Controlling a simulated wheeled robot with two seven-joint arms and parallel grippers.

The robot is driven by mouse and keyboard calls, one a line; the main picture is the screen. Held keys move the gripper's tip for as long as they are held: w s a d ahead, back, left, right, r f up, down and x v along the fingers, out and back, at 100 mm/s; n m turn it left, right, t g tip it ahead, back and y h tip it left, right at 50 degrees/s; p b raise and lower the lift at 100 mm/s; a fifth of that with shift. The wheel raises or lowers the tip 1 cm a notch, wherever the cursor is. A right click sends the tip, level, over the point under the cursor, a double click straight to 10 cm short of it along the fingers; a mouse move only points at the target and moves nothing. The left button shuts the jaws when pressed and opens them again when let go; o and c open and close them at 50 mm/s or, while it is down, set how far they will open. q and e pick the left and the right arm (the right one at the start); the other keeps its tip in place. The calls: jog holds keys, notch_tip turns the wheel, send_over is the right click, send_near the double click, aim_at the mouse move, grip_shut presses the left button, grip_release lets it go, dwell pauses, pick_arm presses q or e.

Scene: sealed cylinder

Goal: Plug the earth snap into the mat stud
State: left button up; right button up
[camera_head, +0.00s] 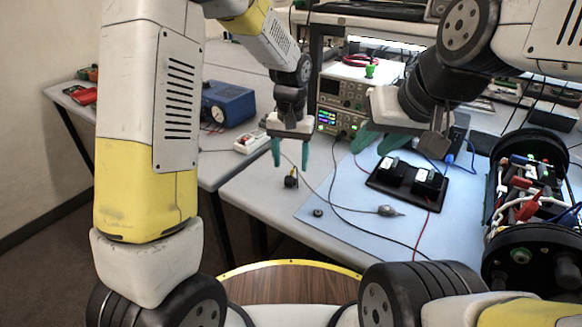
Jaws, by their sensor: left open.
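The blue mat (330,226) lies on the white table. A small dark round stud (318,212) sits near its left front corner. A small black snap-like piece (291,181) with a brassy top stands on the bare table left of the mat; a thin cord runs near it. A pointed metal clip (388,211) lies on the mat on a thin cord. My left gripper (290,160) is open and empty, fingers pointing down, above the black piece and apart from it. My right gripper (379,145) has its green fingers apart over the mat's back part, with nothing seen between them.
A black tray (378,186) with two black blocks is on the mat. Bench instruments (343,90) are behind; a blue box (228,103) is on the back-left table. The mat's front is mostly clear apart from cords.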

aim_at(291, 177)
pick_arm(q)
jog(key=shift+w+f, duration=0.2)
jog(key=shift+f, duration=2.4)
grip_shut()
jog(key=shift+r, duration=0.1)
